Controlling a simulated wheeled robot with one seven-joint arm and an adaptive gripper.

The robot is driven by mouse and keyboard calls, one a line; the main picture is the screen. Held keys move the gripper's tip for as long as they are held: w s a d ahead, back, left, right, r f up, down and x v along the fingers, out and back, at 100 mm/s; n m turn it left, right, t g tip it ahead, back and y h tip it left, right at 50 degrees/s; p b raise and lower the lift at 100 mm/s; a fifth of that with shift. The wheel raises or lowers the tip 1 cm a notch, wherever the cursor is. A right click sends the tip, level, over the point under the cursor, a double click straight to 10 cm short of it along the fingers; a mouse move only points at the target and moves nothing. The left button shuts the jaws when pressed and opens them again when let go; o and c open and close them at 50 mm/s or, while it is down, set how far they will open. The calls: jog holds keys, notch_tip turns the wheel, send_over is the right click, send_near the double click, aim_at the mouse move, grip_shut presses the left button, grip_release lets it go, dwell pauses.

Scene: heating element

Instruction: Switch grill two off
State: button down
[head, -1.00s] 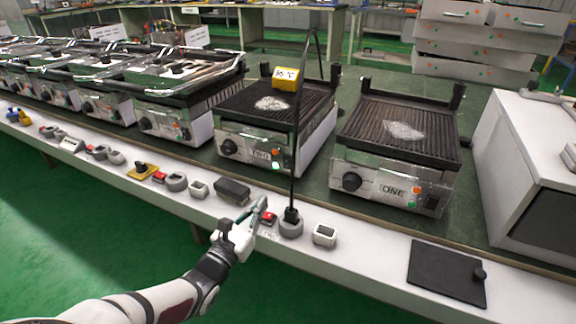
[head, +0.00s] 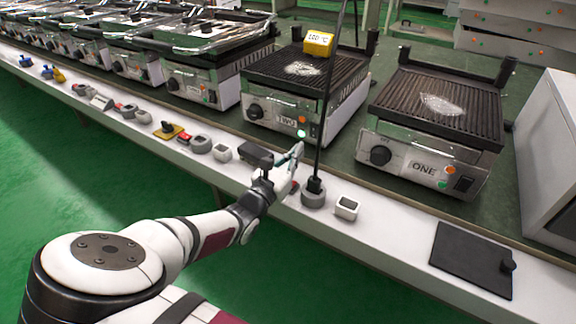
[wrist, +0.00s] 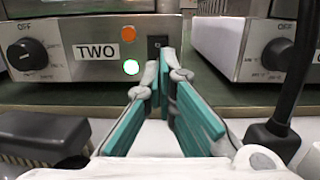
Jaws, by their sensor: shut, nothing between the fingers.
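Grill two (head: 293,118) is a steel box with a black ribbed plate and a foil-like piece on top. Its front shows the label TWO (wrist: 95,50), a black knob (wrist: 33,55) at the left, an orange light (wrist: 128,34) and a lit green-white light (wrist: 131,67). A black rocker switch (wrist: 158,47) sits right of the lights in the wrist view; its position is not clear. My gripper (head: 298,149) is shut and empty, in front of the lower right of grill two. In the wrist view its teal-padded fingers (wrist: 166,72) point toward the switch, partly overlapping its lower edge.
A black cable rises from a plug in a round grey socket (head: 313,197), just right of my gripper. A dark grey block (head: 250,155) lies to the left. Grill one (head: 425,165) stands to the right. A yellow temperature display (head: 318,43) sits on grill two.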

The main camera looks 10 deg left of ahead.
aim_at(315, 130)
jog(key=b+x, duration=0.2)
jog(key=x, duration=0.5)
jog(key=shift+w, duration=0.1)
jog(key=shift+d+r, duration=0.1)
jog(key=shift+r, duration=0.05)
